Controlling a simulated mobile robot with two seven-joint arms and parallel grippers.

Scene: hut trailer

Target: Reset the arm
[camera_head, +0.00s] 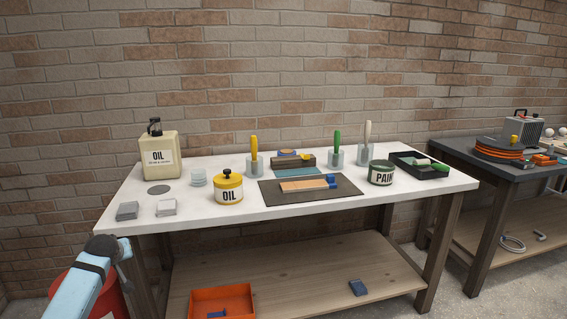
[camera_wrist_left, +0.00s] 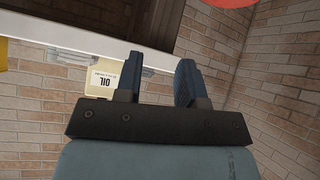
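My left arm (camera_head: 82,290) shows in the head view as a light blue link with a dark joint, at the lower left beside the table's front left corner. In the left wrist view my left gripper (camera_wrist_left: 157,78) has its two dark fingers spread apart with nothing held between them. Beyond the fingers, that view shows the beige oil canister (camera_wrist_left: 101,80) upside down, partly hidden by a finger. My right arm and gripper show in neither view.
A white-topped table (camera_head: 330,208) holds the oil canister (camera_head: 160,155), a yellow oil tin (camera_head: 228,190), a paint can (camera_head: 381,173) and several tools. An orange bin (camera_head: 222,301) sits on the lower shelf. A red bucket (camera_head: 62,285) stands behind my left arm. A dark table (camera_head: 480,157) is at right.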

